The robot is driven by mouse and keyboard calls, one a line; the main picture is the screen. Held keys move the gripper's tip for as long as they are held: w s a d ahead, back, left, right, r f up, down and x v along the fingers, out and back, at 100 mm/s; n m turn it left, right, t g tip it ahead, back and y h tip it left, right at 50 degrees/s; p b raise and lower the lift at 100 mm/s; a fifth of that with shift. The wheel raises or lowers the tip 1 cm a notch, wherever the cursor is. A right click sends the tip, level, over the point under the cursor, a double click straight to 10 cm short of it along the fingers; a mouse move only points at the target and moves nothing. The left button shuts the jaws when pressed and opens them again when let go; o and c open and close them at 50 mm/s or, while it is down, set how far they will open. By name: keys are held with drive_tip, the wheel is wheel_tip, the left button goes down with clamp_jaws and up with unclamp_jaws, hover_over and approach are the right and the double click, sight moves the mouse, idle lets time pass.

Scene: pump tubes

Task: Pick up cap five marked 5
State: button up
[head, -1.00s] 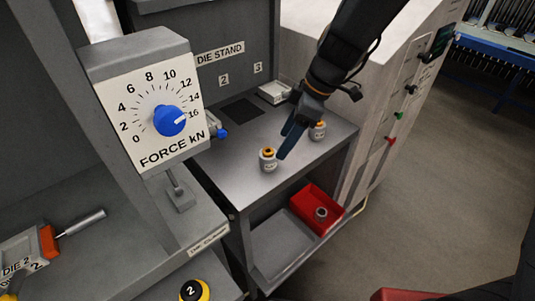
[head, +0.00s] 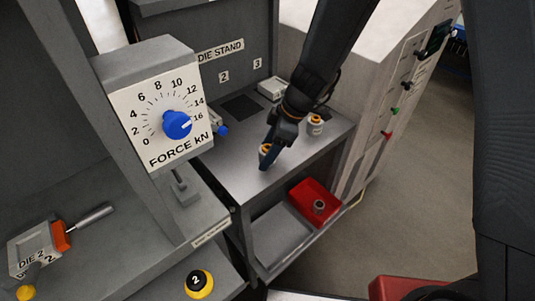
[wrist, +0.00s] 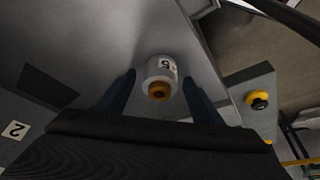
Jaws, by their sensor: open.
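A small white cylinder with an orange-gold top, the cap marked 5 (wrist: 160,72), stands on the grey bench top. In the wrist view it sits between the two blue fingers of my open gripper (wrist: 159,80), with a gap showing on both sides. The dark 5 is on its white side.
The force dial box (head: 157,95) stands at the left. Bare bench top lies in front of the cap.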

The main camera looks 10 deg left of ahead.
drive_tip(key=shift+c, duration=0.4)
drive_tip(key=c, duration=1.2)
